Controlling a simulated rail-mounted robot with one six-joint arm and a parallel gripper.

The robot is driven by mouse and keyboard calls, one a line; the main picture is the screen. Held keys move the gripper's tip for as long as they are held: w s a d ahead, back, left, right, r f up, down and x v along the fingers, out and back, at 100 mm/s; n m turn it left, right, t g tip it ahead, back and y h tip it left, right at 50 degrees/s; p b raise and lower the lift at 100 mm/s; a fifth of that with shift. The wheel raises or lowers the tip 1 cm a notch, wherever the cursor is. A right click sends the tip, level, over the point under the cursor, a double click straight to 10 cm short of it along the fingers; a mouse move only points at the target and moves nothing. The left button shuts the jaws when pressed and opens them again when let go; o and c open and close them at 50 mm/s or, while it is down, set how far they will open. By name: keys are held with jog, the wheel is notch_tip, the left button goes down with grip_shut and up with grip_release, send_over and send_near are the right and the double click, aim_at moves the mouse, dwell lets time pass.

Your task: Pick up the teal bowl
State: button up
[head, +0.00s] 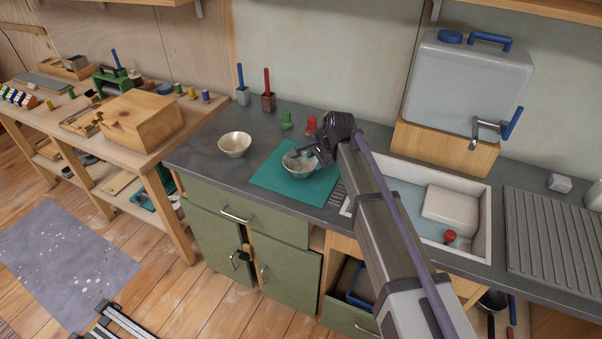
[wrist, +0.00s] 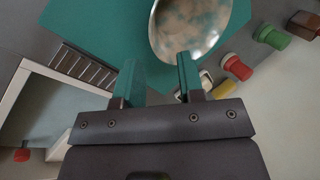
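A bowl (head: 297,170) with a pale, mottled inside sits on a teal mat (head: 270,179) on the counter. Teal patches show on its inside in the wrist view (wrist: 200,22), where its upper part is cut off. Another bowl (head: 235,144), cream-coloured, stands left of the mat; neither bowl looks plainly teal all over. My gripper (wrist: 157,60) is open, its two fingers apart with nothing held between them. In the wrist view the right fingertip overlaps the near rim of the mottled bowl, and the left one is over the mat. I cannot tell whether a finger touches the bowl.
A green shaker (head: 286,120) and a red one (head: 311,124) stand behind the mat. A sink (head: 476,222) lies to the right, below a grey water container (head: 466,85). A workbench with a wooden box (head: 143,118) stands left. The counter's front edge is close to the mat.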

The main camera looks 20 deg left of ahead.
aim_at(310, 170)
jog(key=shift+b+x, duration=0.35)
jog(key=shift+x, duration=0.8)
jog(key=b+x, duration=0.4)
jog(key=x, duration=0.1)
jog(key=shift+s+d+f+b, duration=0.1)
jog(key=shift+s+d+b, duration=0.05)
jog(key=shift+s+b, duration=0.2)
jog(key=shift+w+f, duration=0.1)
jog(key=shift+r, duration=0.25)
grip_shut()
